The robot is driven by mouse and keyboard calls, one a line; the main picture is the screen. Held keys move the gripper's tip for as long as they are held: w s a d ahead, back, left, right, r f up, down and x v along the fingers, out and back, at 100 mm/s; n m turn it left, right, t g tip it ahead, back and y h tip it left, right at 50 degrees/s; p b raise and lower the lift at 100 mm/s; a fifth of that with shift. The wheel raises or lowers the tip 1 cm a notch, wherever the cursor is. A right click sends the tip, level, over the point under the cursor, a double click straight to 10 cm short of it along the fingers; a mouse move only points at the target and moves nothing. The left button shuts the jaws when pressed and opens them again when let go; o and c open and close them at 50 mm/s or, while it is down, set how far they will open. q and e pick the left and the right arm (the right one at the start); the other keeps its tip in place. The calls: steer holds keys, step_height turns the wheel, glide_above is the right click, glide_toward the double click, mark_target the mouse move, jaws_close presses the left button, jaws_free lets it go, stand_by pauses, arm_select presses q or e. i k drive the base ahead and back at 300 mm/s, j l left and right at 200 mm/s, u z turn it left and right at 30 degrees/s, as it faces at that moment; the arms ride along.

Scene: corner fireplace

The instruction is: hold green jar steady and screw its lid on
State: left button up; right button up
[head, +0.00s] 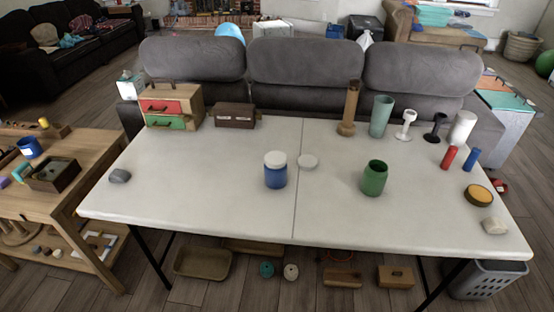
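The green jar (375,179) stands upright and open on the right half of the white table (220,215). A pale, flat round lid (308,161) lies on the table to its left, near the table's centre seam. A blue jar (275,176) with a white lid (275,158) on top stands left of that lid. A yellow-topped dark round disc or lid (479,195) lies near the right edge. I cannot tell from looks alone which lid belongs to the green jar. Neither of my grippers shows in the head view.
At the back stand a small drawer chest (172,107), a brown box (235,115), a wooden pepper-mill shape (350,108) and several cups. Red (449,158) and blue (472,160) cylinders stand at right. Grey (120,176) and pale (494,226) lumps lie near the edges. The front middle is clear.

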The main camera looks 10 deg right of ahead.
mark_target(375, 175)
steer(key=j, duration=0.35)
steer(key=i+j, duration=0.1)
steer(key=j, duration=0.3)
steer(key=z, duration=1.45)
